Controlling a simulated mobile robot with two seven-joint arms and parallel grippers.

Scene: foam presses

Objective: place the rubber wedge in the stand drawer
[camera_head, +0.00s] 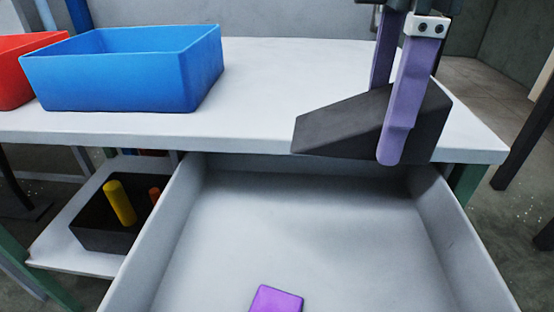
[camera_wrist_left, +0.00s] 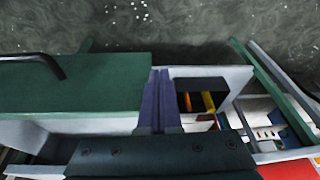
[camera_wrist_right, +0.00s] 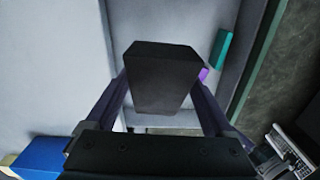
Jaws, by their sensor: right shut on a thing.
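The rubber wedge (camera_head: 340,125) is a dark grey block with a sloping top. My right gripper (camera_head: 398,105) is shut on it, with one purple finger on its near side. It overlaps the tabletop's front edge at the back of the drawer; its exact height is unclear. It also shows between the fingers in the right wrist view (camera_wrist_right: 163,78). The stand drawer (camera_head: 300,225) is pulled open, grey inside. A purple block (camera_head: 276,299) lies in it. My left gripper (camera_wrist_left: 160,85) is shut and empty in the left wrist view, near the green drawer front (camera_wrist_left: 75,85).
A blue bin (camera_head: 115,75) and a red bin (camera_head: 18,80) stand on the white tabletop (camera_head: 265,85). A dark box (camera_head: 95,235) with a yellow cylinder sits on a lower shelf. A teal block (camera_wrist_right: 222,48) lies by the drawer's wall. The drawer's middle is clear.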

